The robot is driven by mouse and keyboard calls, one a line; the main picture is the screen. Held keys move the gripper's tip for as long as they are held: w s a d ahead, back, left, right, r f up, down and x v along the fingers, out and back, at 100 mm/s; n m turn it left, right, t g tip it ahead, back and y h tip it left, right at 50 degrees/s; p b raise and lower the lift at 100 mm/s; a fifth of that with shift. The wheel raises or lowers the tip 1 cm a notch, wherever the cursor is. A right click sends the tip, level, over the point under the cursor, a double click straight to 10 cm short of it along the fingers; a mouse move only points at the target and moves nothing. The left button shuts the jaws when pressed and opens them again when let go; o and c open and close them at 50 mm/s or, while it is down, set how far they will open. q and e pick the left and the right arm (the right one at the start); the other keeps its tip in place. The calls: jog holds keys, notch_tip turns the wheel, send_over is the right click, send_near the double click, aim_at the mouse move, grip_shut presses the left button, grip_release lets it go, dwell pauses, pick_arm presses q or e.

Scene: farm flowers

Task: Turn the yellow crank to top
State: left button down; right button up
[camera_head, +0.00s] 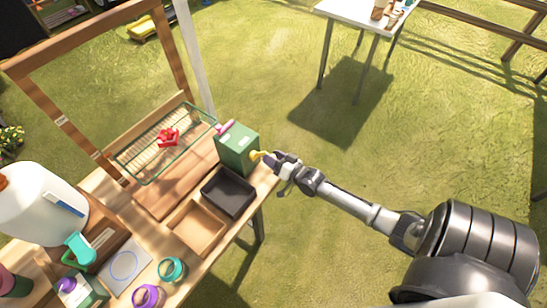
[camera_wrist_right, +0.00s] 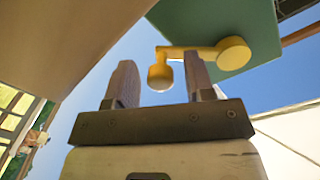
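The yellow crank (camera_head: 256,155) sticks out of the right side of a green box (camera_head: 232,158) at the table's right end. In the right wrist view, the crank's round hub (camera_wrist_right: 234,53) is against the green box (camera_wrist_right: 210,22), and its arm runs left to a rounded knob (camera_wrist_right: 160,77). My right gripper (camera_head: 268,158) is at the crank. Its fingers (camera_wrist_right: 161,78) are apart, and the knob appears between them with a gap on each side. The crank arm passes close to the right-hand finger; contact is unclear. My left gripper is not in view.
A black tray (camera_head: 229,207) and a wooden tray (camera_head: 198,251) lie near the box. A glass-sided case (camera_head: 150,174) with a red bow (camera_head: 168,137) stands behind. Pink items (camera_head: 225,127) lie by the box's top. Open grass (camera_head: 330,175) is to the right.

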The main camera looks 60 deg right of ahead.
jog(key=shift+s, duration=0.3)
jog(key=s+a+p, duration=0.1)
jog(key=s, duration=1.2)
jog(key=shift+r, duration=0.25)
jog(key=shift+s, duration=0.1)
